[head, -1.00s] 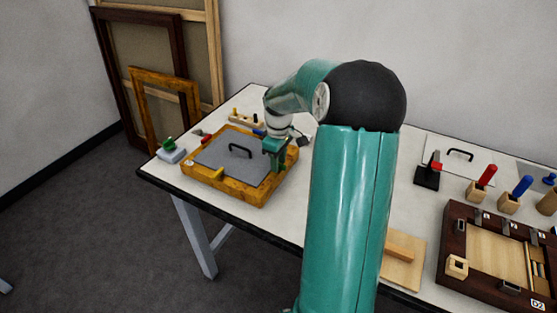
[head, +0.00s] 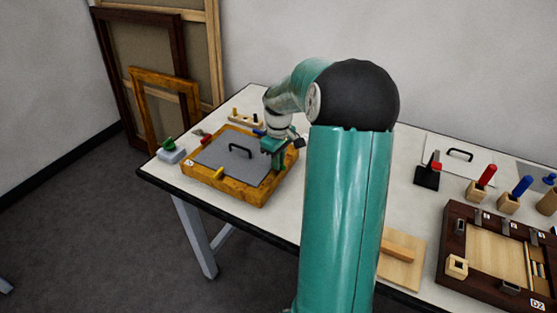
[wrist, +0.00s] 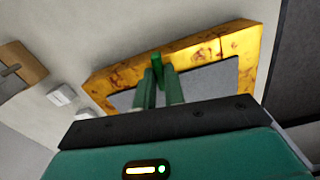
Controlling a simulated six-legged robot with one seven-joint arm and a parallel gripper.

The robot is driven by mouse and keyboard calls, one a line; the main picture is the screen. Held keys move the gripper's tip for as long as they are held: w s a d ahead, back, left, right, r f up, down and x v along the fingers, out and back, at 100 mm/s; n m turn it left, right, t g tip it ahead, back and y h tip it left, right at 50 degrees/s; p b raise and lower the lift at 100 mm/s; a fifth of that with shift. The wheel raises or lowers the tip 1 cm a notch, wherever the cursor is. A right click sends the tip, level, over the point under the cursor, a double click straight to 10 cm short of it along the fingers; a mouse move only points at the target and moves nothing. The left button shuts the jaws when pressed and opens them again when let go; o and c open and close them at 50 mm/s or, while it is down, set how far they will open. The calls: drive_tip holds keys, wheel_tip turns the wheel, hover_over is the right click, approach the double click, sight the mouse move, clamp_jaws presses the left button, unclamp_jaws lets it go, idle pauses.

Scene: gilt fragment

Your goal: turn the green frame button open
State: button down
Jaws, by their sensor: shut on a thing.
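The gilt frame (head: 236,188) lies flat at the left end of the table. A grey backing board (head: 225,163) with a black handle sits in it. My gripper (head: 268,160) is at the frame's right side, pointing down. In the wrist view its two fingers (wrist: 158,82) are shut on the green button (wrist: 157,66), on the gilt frame rail (wrist: 195,47). The fingers hide part of the button, and its exact angle is hard to tell. A yellow button (head: 218,173) is on the frame's front rail.
A small block with a green top (head: 170,153) stands left of the frame. A peg rack (head: 245,119) is behind it. A dark wooden tray (head: 452,235), a black tool (head: 427,176) and coloured-handled tools stand at the right. Frames lean on the wall.

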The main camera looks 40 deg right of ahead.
drive_tip(key=m, duration=0.8)
drive_tip(key=shift+m, duration=0.4)
drive_tip(key=m, duration=0.4)
drive_tip(key=shift+m, duration=1.8)
drive_tip(key=c, duration=1.5)
unclamp_jaws()
drive_tip(key=shift+r, duration=0.15)
